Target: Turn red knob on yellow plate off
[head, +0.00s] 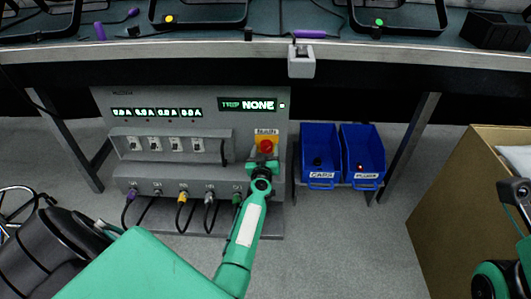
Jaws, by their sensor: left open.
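The red knob (266,145) sits on a yellow plate (258,137) at the right side of the grey power panel (262,115) under the bench. A small label is above the plate. My left gripper (263,160) is at the knob's lower edge, with its green arm reaching up from below. Its jaws are open and overlap the knob's lower part in the picture; I cannot tell whether they touch it. The knob's exact angle is too small to read. Of my right arm, only parts show at the right edge, and its gripper is not clearly visible.
The panel has lit green displays, one reading NONE, a row of switches (165,144) and coloured cables below. Two blue bins (319,175) stand right of the panel. A cardboard box (450,200) is at the right. The bench edge (200,48) overhangs above.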

